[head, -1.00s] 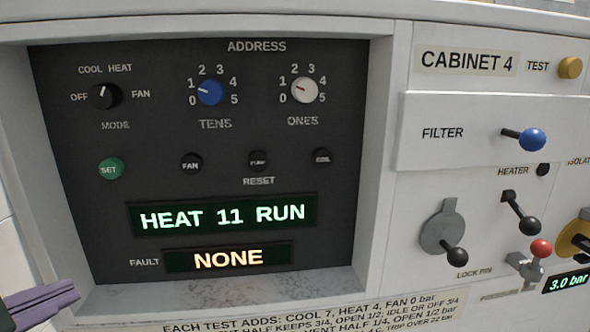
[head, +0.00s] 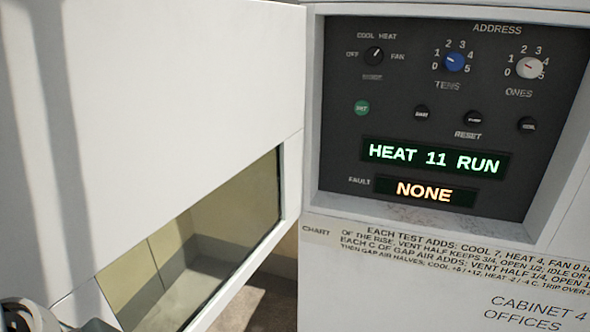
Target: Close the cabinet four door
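The white cabinet four door (head: 190,110) fills the left half of the head view. It stands open, swung out toward me, beside the recessed dark control panel (head: 400,95). A window (head: 215,240) in its lower part shows a tan and grey wall through it. The cabinet (head: 400,290) carries the lettering CABINET 4 OFFICES at the lower right. A grey piece at the bottom left corner looks like part of my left arm. Neither gripper's fingertips show.
The display (head: 433,157) reads HEAT 11 RUN and the fault display (head: 427,191) reads NONE. The mode knob (head: 374,56), blue tens knob (head: 455,62) and white ones knob (head: 530,67) sit above. A chart strip (head: 320,231) runs below the panel. Floor shows below the door.

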